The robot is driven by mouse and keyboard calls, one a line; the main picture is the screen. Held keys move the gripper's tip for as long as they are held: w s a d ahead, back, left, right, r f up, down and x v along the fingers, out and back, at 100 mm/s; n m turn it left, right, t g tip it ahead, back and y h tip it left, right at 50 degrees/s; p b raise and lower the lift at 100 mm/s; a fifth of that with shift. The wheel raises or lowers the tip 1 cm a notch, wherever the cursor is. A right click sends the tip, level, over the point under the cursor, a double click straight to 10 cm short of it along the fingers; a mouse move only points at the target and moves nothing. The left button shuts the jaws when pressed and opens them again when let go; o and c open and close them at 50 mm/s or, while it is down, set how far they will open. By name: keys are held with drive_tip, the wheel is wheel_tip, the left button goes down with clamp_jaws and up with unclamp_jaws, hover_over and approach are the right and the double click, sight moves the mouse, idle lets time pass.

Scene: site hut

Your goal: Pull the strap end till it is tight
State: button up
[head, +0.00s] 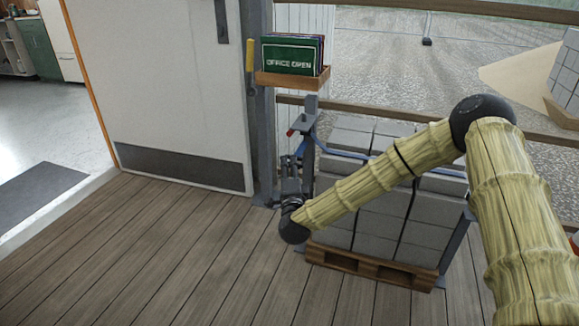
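A blue strap (345,153) runs over the top of a stack of grey blocks (381,213) on a wooden pallet. It shows again at the grey post at the stack's left corner. What looks like a small red piece (290,132) sits near the post's top. My gripper (291,160) is at the left of the post, below the red piece, with its fingers pointing up in the picture. It is small and dark here, so its opening is unclear. I cannot make out the strap's loose end or whether the gripper touches it. My arm hides part of the stack.
A wooden tray (290,79) with green "OFFICE OPEN" signs is fixed above the post. A yellow-handled tool (250,62) hangs beside a white door (165,75). Wooden railings (350,118) stand behind the stack. The deck (165,245) at front left is clear.

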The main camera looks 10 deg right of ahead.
drive_tip(key=v, duration=1)
drive_tip(key=shift+s+f, duration=0.15)
drive_tip(key=shift+s, duration=0.15)
drive_tip(key=s+a+f+n+g+y+p, duration=0.1)
drive_tip(key=s+a+f+n+g+y, duration=0.15)
drive_tip(key=s+f+n+g, duration=0.6)
drive_tip(key=s+a+f+n+g+y, duration=0.1)
drive_tip(key=s+a+f+n+y, duration=0.15)
drive_tip(key=s+f, duration=1.1)
drive_tip(key=s+d+f+n+g+h, duration=0.1)
drive_tip(key=s+d+f+n+g, duration=0.35)
drive_tip(key=s, duration=0.65)
drive_tip(key=s+d+f+n+g+h, duration=0.1)
drive_tip(key=s+d+f+n+g, duration=0.1)
drive_tip(key=s+d+f+g, duration=0.5)
drive_tip(key=s+d+r+p, duration=0.1)
drive_tip(key=s+r+p, duration=0.2)
drive_tip(key=r+p, duration=1.6)
drive_tip(key=s+d+r+t+p, duration=0.1)
drive_tip(key=s+r+p, duration=0.2)
drive_tip(key=r+p, duration=1.6)
drive_tip(key=shift+s+d+h+p, duration=0.15)
drive_tip(key=shift+d+h+p, duration=0.15)
drive_tip(key=shift+d+p, duration=0.15)
